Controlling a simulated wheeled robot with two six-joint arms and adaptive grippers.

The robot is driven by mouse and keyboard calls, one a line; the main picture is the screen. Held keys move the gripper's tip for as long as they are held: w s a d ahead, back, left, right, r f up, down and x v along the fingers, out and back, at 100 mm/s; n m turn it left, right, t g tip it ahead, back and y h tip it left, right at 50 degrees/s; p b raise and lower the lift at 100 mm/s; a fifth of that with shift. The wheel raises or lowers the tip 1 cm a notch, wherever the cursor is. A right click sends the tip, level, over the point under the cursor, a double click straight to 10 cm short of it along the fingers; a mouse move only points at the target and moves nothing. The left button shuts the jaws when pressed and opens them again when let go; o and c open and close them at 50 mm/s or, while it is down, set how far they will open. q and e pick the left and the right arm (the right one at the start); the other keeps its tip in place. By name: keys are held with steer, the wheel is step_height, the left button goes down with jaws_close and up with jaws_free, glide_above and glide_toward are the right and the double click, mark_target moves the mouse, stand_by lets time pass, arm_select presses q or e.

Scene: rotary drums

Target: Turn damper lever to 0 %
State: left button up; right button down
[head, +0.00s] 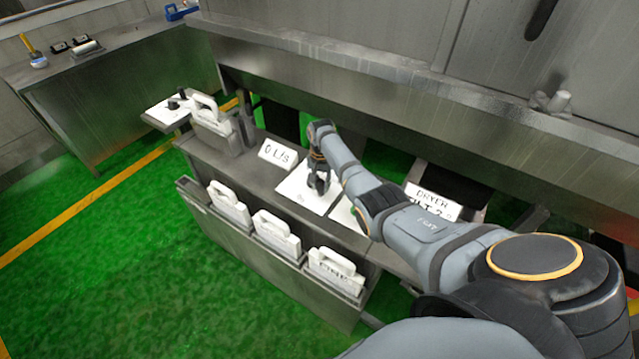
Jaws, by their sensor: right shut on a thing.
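My right gripper (319,187) points down over a white panel (298,199) on the steel console. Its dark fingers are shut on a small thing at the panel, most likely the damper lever. The lever itself is hidden by the fingers, so I cannot tell its angle or read a percent mark. A white sign reading "0 L/s" (278,154) stands just left of the panel. My left gripper is not in view.
White handled plates (229,206) sit in the console's front rack, with another (211,115) at its left end. A sign starting "DRYER" (433,201) is right of my forearm. A steel bench (120,95) stands back left. Green floor is clear at left.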

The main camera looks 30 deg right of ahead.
steer(key=shift+d, duration=0.1)
steer(key=c, duration=1.1)
jaws_free()
steer(key=shift+r, duration=0.3)
step_height(320, 180, up, 11)
steer(key=shift+r, duration=0.2)
